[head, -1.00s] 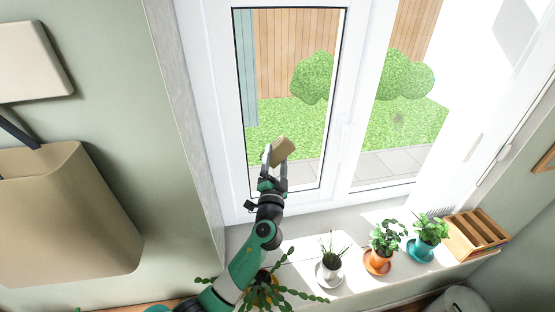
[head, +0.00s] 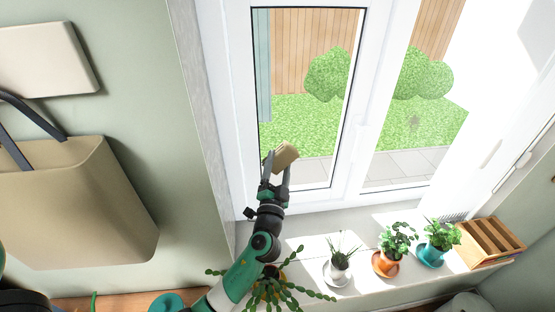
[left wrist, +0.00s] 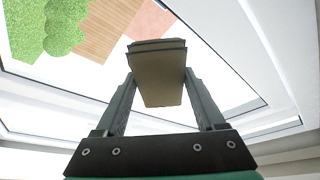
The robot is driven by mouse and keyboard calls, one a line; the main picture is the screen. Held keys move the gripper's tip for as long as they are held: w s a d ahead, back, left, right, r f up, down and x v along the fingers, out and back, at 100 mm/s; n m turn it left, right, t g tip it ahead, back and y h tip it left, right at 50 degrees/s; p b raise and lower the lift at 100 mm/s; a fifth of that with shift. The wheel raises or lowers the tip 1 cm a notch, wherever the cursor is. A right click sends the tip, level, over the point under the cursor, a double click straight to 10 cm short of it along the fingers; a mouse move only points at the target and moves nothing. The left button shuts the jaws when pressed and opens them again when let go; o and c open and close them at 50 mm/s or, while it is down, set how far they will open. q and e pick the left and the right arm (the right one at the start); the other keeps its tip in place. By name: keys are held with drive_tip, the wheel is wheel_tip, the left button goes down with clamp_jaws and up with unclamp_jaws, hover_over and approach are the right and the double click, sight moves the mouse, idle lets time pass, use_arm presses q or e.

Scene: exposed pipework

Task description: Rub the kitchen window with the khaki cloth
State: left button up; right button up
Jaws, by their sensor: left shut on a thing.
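The khaki cloth (head: 286,154) is a small folded pad, held between the fingers of my left gripper (head: 275,170). It also shows in the left wrist view (left wrist: 158,75), pinched between the two fingertips of the left gripper (left wrist: 160,85). The kitchen window (head: 310,120) has a white frame, with a fence, bushes and lawn behind the glass. In the head view the cloth lies over the lower left part of the left pane. I cannot tell whether it touches the glass. My right gripper is not in view.
Potted plants (head: 395,240) and a wooden rack (head: 490,240) stand on the sill to the right. A trailing plant (head: 270,292) is beside my left arm. A tan bag (head: 80,205) hangs on the left wall.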

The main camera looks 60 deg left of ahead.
use_arm(q)
drive_tip(key=shift+s+d, duration=0.2)
drive_tip(key=shift+d, duration=0.45)
drive_tip(key=shift+s+d, duration=0.2)
drive_tip(key=shift+d, duration=0.45)
drive_tip(key=shift+s+d+b, duration=0.2)
drive_tip(key=shift+s+d, duration=0.05)
drive_tip(key=shift+d, duration=0.45)
drive_tip(key=shift+s+d+b, duration=0.15)
drive_tip(key=shift+s+d, duration=0.05)
drive_tip(key=shift+d, duration=0.5)
